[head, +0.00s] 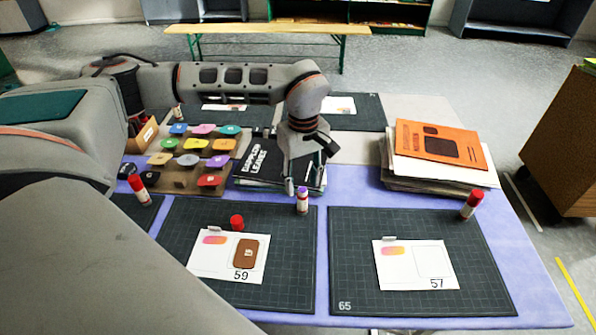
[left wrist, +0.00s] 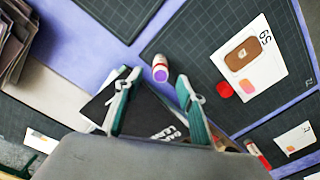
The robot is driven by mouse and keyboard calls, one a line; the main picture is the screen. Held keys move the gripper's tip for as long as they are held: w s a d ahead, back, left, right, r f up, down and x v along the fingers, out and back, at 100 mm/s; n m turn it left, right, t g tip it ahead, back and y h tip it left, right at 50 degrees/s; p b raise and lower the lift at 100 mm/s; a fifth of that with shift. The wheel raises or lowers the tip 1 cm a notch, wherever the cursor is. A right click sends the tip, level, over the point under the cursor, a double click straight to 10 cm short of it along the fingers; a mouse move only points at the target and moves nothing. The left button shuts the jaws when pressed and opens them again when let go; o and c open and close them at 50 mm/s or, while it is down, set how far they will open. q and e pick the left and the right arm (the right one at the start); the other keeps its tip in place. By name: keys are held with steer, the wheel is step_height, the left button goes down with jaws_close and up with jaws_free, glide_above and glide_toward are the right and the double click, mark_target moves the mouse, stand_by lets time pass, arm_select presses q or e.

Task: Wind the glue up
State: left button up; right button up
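The uncapped glue stick (head: 302,203) stands upright at the top right edge of the middle cutting mat, a purple tip showing at its top. It also shows in the left wrist view (left wrist: 160,70), just beyond and between the fingertips. Its red cap (head: 236,222) lies apart on the mat, by the card marked 59 (head: 213,266). My left gripper (head: 306,174) is close above and behind the glue stick. Its fingers are spread with nothing between them in the left wrist view (left wrist: 160,80). My right gripper is not in view.
A dark book pile (head: 250,177) lies under the left gripper. Capped glue sticks stand at the left (head: 138,189) and right (head: 471,206). A paper stack (head: 435,180) is at the back right. The right mat (head: 480,275) has free room.

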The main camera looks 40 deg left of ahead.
mark_target(302, 201)
arm_select(q)
steer(key=shift+f, duration=3.9)
steer(key=c, duration=1)
steer(key=shift+c, duration=0.3)
